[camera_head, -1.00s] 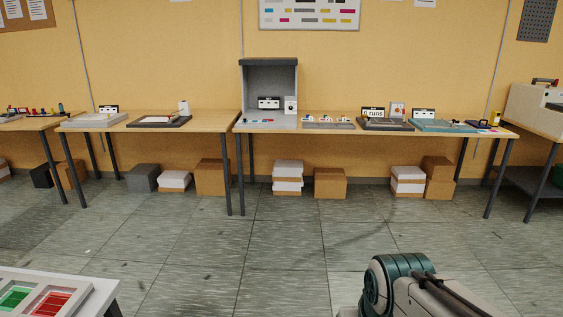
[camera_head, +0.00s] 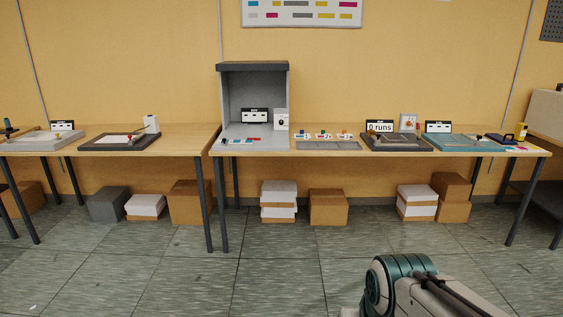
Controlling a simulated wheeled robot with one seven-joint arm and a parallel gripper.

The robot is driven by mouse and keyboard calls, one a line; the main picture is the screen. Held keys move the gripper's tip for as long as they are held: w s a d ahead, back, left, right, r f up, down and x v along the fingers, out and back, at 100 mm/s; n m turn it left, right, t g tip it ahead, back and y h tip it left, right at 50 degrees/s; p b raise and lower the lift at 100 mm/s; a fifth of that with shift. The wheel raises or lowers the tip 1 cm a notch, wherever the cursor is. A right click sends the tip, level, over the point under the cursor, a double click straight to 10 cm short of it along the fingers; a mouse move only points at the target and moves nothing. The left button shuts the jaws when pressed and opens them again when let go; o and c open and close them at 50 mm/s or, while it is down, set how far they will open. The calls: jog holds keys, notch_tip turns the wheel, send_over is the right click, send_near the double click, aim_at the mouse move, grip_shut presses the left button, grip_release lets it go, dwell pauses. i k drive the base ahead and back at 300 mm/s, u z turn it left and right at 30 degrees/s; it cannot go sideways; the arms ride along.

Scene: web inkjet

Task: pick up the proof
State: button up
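I cannot tell for certain which thing is the proof. A white sheet (camera_head: 112,141) lies on a dark tray (camera_head: 92,147) on the left table. A grey viewing booth (camera_head: 254,92) stands at the left end of the right table, with small coloured pieces (camera_head: 240,141) on its floor. Several small white cards with coloured bits (camera_head: 323,135) stand right of the booth, behind a grey strip. Part of my arm shows at the lower right, far from the tables. My gripper is not in view.
The right table (camera_head: 470,154) also bears a dark tray by a "0 runs" sign (camera_head: 380,127) and a teal tray (camera_head: 455,143). Cardboard boxes (camera_head: 328,207) and paper stacks stand on the floor beneath. The floor before the tables is clear.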

aim_at(301, 135)
jog(key=z, duration=0.05)
jog(key=i, duration=4.45)
